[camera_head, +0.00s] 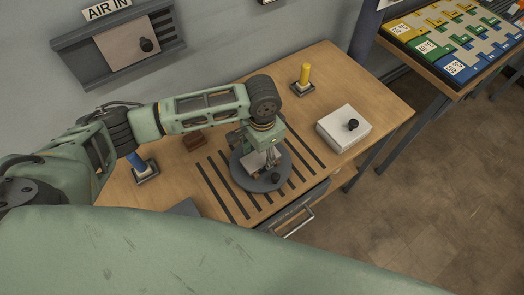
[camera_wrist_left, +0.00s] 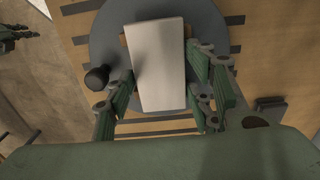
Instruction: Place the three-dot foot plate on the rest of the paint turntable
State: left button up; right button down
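The paint turntable (camera_head: 241,178) is a round grey disc on the wooden table, with a black knob (camera_head: 276,177) near its edge. The disc also fills the upper middle of the left wrist view (camera_wrist_left: 104,48). My left gripper (camera_head: 266,160) is over the disc. In the left wrist view a pale oblong plate (camera_wrist_left: 157,65), the foot plate, lies between its fingers, which sit against both long sides. No dots can be made out. The plate covers most of the brown rest beneath it. My right gripper (camera_wrist_left: 15,36) seems to show small at the left wrist view's edge.
A white box with a black knob (camera_head: 345,128) stands right of the turntable. A yellow post (camera_head: 304,75) is behind and a blue post (camera_head: 139,165) is left. Dark slats surround the disc. A brown block (camera_head: 194,142) lies near the arm. A drawer handle (camera_head: 298,222) juts out in front.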

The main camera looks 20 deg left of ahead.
aim_at(262, 156)
pick_arm(q)
jog(key=shift+o, duration=1.3)
notch_tip(262, 156, up, 12)
jog(key=b, duration=0.1)
jog(key=shift+r+b, duration=0.2)
jog(key=shift+b, duration=0.2)
jog(key=shift+f, duration=0.1)
